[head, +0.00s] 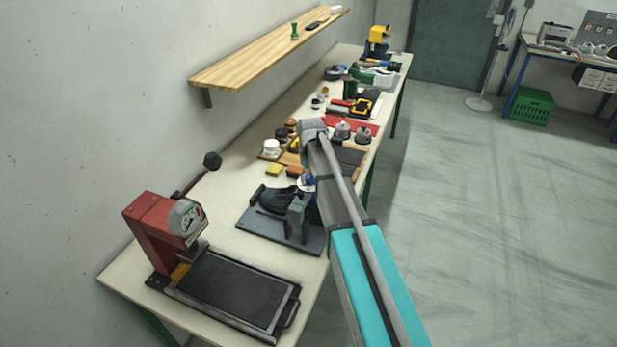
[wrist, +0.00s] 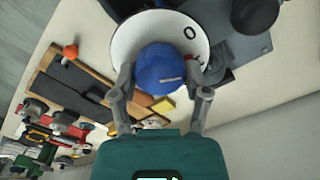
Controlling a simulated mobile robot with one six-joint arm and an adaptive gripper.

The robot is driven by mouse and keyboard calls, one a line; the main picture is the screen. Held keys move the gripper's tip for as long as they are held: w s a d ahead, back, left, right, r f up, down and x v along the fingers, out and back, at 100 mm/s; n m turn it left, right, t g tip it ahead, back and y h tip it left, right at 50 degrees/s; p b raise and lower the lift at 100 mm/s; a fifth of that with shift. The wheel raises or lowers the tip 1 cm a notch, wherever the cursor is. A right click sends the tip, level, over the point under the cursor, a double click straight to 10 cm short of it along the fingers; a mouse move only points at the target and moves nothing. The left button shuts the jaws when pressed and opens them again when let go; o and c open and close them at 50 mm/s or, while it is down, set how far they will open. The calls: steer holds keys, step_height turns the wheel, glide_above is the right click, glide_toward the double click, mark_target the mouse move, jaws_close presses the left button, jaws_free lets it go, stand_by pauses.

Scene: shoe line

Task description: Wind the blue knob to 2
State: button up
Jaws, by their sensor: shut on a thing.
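The blue knob (wrist: 160,72) sits in front of a white round dial (wrist: 126,38) in the wrist view. A black 0 shows on the dial, up and right of the knob, and a small red mark lies right of it. A short pale mark is on the knob; the number it points to cannot be told. My gripper (wrist: 160,76) has one finger on each side of the knob and is shut on it. In the head view, the blue knob (head: 309,180) and white dial (head: 302,186) show small beside a dark fixture (head: 298,220), partly hidden by my arm.
A red press (head: 150,230) with a gauge stands at the near left, its black tray (head: 235,290) in front. A yellow block (head: 274,169) and a white jar (head: 271,147) lie behind the fixture. Several tools crowd the far bench.

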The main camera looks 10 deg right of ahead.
steer(key=m, duration=0.6)
steer(key=shift+m, duration=0.3)
steer(key=m, duration=0.6)
stand_by(0.3)
steer(key=o, duration=1.1)
steer(key=shift+o, duration=0.2)
steer(key=shift+r, duration=0.15)
